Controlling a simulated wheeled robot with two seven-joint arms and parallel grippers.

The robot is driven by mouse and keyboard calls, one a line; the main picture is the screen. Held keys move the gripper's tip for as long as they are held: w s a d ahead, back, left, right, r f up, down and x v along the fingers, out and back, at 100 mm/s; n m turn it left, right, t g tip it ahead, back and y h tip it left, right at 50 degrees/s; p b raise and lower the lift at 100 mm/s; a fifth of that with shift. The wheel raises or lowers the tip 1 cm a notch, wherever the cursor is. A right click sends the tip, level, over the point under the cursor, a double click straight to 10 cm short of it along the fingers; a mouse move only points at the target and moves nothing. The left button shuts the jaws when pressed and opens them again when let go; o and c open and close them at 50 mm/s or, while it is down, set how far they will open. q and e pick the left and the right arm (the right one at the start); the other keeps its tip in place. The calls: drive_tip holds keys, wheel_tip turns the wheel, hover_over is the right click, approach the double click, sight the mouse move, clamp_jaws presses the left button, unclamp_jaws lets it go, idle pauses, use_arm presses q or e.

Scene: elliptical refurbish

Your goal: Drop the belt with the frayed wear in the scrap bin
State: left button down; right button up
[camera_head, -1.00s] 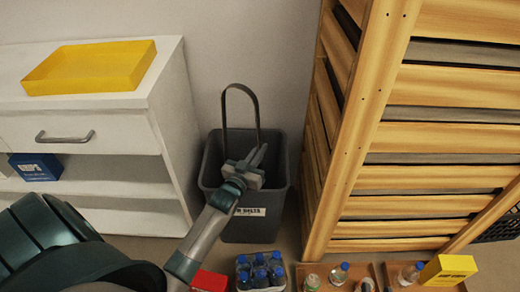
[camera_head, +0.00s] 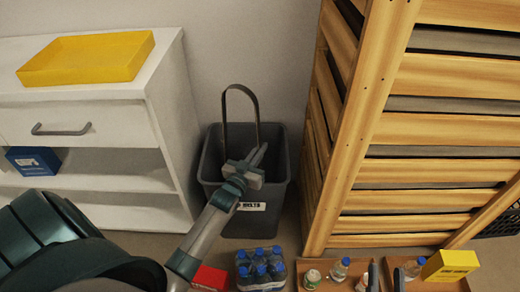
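A thin dark belt (camera_head: 239,89) stands up as a tall narrow loop from my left gripper (camera_head: 252,162). The gripper appears shut on the belt's lower part, though the grip itself is small and partly hidden. Any fraying is too small to make out. The dark grey scrap bin (camera_head: 279,160) stands on the floor, open at the top, with a white label partly covered by my arm. In the picture my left gripper overlaps the bin's opening; its exact height is hard to tell. Two dark fingertips of my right gripper (camera_head: 385,274) show at the bottom edge, apart and apparently empty.
A white cabinet (camera_head: 170,90) with a yellow tray (camera_head: 85,60) stands left of the bin, a wooden slatted crate (camera_head: 425,130) right. In front are bottles in a pack (camera_head: 262,267), a red box (camera_head: 210,279), wooden trays (camera_head: 316,267) and a yellow box (camera_head: 450,264).

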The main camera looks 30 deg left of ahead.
idle(0.4)
use_arm(q)
drive_tip(key=c, duration=1.9)
unclamp_jaws()
